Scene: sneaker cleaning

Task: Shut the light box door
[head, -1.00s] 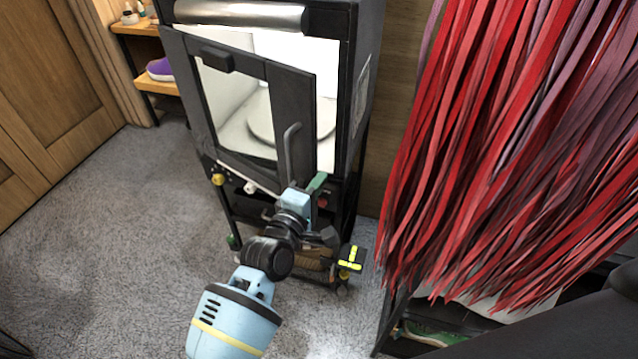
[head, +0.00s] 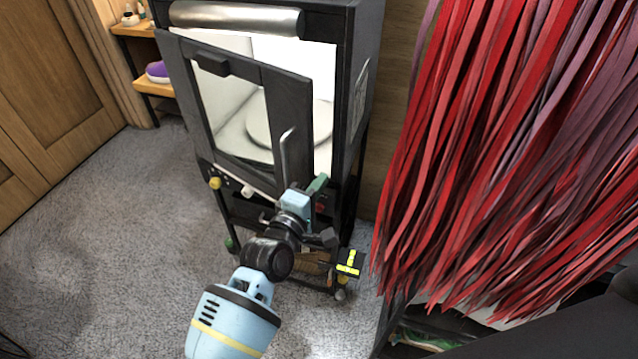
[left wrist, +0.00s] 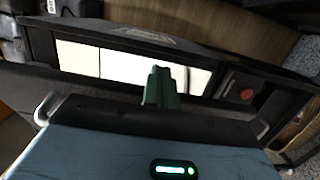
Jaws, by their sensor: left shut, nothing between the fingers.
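The light box (head: 350,110) is a black cabinet with a bright white interior and a round pale turntable (head: 262,122). Its black-framed door (head: 291,100) stands partly open, with a gap along its right side where the lit interior shows. A grey bar handle (head: 286,160) is on the door's right part. My left gripper (head: 318,184) is shut and empty, by the door's lower right corner. Its green fingertips show together in the left wrist view (left wrist: 161,88), in front of the lit opening. I cannot tell whether they touch the door. My right gripper is not in view.
Red and purple strips (head: 500,130) hang at the right, close to the box. A wooden shelf (head: 152,88) with a purple shoe stands at the back left. A yellow knob (head: 214,183) sits below the door. The carpet (head: 110,230) at the left is clear.

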